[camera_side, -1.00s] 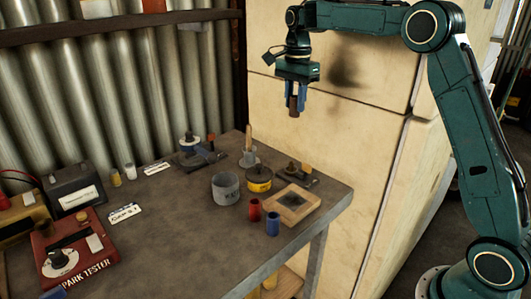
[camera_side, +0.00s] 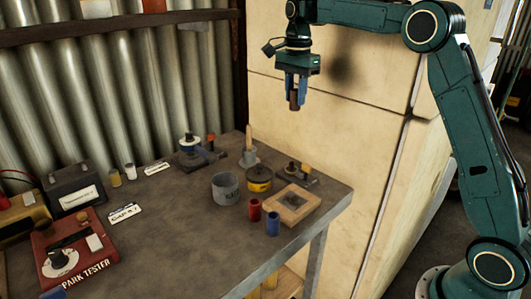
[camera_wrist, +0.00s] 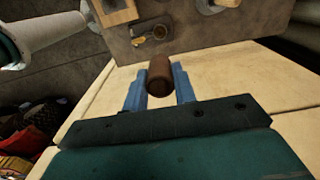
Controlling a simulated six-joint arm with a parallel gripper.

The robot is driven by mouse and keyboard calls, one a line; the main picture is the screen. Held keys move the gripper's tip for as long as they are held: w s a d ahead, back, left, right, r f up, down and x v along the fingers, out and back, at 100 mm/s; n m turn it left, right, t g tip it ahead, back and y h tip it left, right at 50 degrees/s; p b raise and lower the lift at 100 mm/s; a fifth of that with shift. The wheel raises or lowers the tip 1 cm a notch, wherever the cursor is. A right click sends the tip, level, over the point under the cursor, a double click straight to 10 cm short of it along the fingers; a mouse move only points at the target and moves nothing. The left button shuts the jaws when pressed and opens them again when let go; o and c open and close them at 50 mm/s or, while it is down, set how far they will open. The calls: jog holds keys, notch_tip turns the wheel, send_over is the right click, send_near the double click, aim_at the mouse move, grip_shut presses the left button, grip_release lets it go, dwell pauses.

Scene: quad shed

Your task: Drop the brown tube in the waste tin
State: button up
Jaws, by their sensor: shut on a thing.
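My gripper (camera_side: 297,92) is shut on the brown tube (camera_side: 294,101) and holds it high above the bench's back right corner, in front of the pale cabinet. In the wrist view the brown tube (camera_wrist: 160,76) sits between the two blue fingers of my gripper (camera_wrist: 160,82). The waste tin (camera_side: 226,190) is a grey open cylinder standing on the bench, below and to the left of my gripper. Its inside is mostly hidden from the side view.
A red tube (camera_side: 255,210) and a blue tube (camera_side: 272,223) stand right of the tin, by a wooden block (camera_side: 290,204). A yellow-banded tin (camera_side: 259,180) and a grey pot with a brush (camera_side: 249,155) stand behind. The bench's left middle (camera_side: 170,240) is clear.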

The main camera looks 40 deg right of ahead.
dwell(0.4)
jog(key=shift+w+a+f, duration=0.15)
jog(key=shift+w+a, duration=0.1)
jog(key=shift+a, duration=0.3)
jog(key=w+a+f, duration=0.2)
jog(key=a+f, duration=0.1)
jog(key=a, duration=0.5)
jog(key=w+a+f, duration=0.3)
jog(key=a, duration=0.6)
jog(key=shift+a, duration=0.3)
jog(key=shift+f, duration=2.9)
